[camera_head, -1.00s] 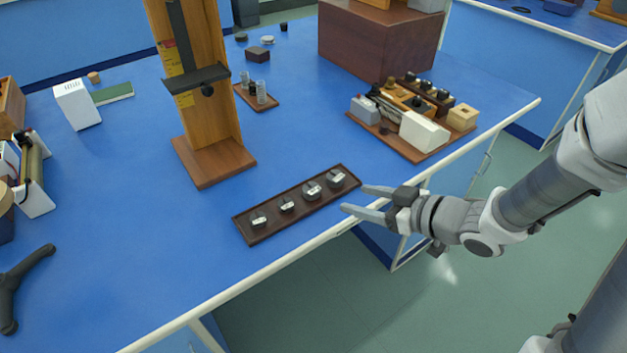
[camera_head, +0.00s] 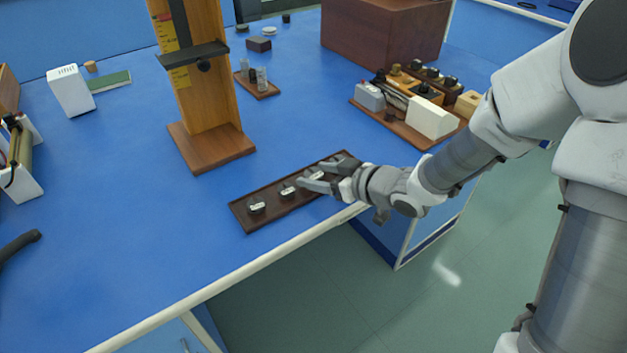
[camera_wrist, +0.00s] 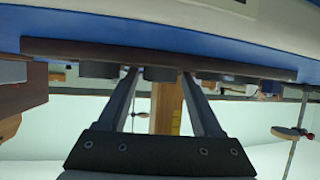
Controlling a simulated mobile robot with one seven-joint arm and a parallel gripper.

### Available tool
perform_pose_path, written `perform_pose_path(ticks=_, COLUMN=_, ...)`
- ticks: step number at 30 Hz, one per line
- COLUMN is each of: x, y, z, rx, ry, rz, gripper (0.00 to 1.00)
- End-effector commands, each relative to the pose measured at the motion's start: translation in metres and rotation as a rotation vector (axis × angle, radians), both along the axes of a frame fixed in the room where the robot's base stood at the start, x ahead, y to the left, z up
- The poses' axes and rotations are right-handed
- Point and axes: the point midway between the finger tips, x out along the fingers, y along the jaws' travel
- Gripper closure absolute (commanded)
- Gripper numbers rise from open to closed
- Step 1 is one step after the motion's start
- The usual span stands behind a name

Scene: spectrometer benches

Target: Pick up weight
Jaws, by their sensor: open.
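A long dark brown tray (camera_head: 272,209) lies near the front edge of the blue bench, with a row of small metal weights on it. One weight (camera_head: 256,206) is at its left end and another (camera_head: 287,190) is right of that. My gripper (camera_head: 309,174) is open and low over the right half of the tray, hiding the weights there. In the wrist view, which looks upside down, a grey weight (camera_wrist: 159,74) shows between my fingers (camera_wrist: 160,78). Another weight (camera_wrist: 98,70) is outside the left finger. Contact cannot be told.
A wooden stand (camera_head: 207,148) rises behind the tray. A small rack with glass cylinders (camera_head: 262,80) is beyond it. A board with a white block (camera_head: 432,118) and other instruments is at right. The blue surface left of the tray is clear.

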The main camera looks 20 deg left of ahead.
Motion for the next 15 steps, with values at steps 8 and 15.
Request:
perform_pose_path(ticks=8, x=0.0001, y=-0.0001, z=0.0006, rx=-0.001, ry=0.000, rz=-0.001, gripper=0.49)
perform_pose_path(ticks=15, x=0.0001, y=-0.0003, z=0.0007, rx=-0.001, ry=0.000, rz=-0.001, gripper=0.93)
